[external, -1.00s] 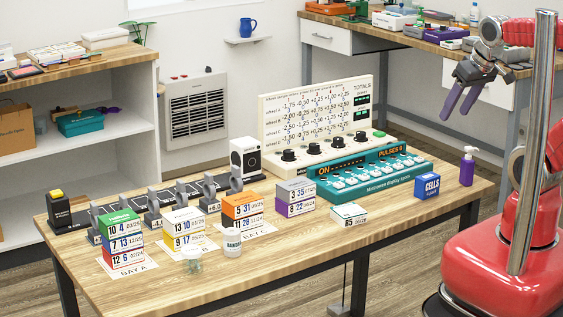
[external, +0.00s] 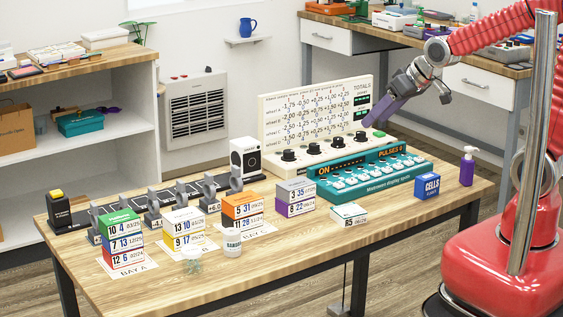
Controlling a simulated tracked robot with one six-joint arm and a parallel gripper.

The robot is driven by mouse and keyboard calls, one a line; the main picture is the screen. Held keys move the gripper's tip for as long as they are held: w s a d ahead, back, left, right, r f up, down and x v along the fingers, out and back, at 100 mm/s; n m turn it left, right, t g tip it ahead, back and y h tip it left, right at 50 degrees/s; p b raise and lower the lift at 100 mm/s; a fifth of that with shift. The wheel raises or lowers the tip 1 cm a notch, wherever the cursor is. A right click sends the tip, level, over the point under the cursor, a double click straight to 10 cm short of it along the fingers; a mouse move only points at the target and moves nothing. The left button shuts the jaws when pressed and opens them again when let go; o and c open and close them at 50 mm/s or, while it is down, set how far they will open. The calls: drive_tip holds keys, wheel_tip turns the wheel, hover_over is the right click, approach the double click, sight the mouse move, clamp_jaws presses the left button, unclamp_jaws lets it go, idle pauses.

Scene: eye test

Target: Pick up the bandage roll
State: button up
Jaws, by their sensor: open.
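The bandage roll (external: 232,244) is a small white upright cylinder with a dark printed label. It stands on the wooden table near the front edge, just right of a small clear jar. My gripper (external: 376,116) is grey with purple fingers and is open and empty. It is in the air in front of the white panel with knobs, well above and to the right of the roll. The fingers point down and left and overlap each other in this view.
Stacked coloured boxes (external: 184,234) stand behind and left of the roll. The clear jar (external: 192,262) is close on its left. A teal console (external: 375,178), a small white-and-green box (external: 348,215), a blue box (external: 427,186) and a purple bottle (external: 467,168) are to the right. The front table strip is clear.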

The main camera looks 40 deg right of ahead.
drive_tip(key=w+a+f+n+y, duration=0.1)
drive_tip(key=w+a+f, duration=0.3)
drive_tip(key=a, duration=0.5)
drive_tip(key=n+t+y, duration=0.3)
drive_tip(key=n+y, duration=0.1)
drive_tip(key=y, duration=0.1)
approach(237, 236)
drive_tip(key=shift+w+f, duration=0.25)
drive_tip(key=shift+w, duration=0.35)
drive_tip(key=shift+w+f, duration=0.25)
drive_tip(key=shift+w, duration=0.35)
drive_tip(key=shift+a, duration=0.1)
drive_tip(key=shift+g, duration=0.3)
drive_tip(key=shift+x, duration=4.3)
drive_tip(key=shift+w, duration=0.1)
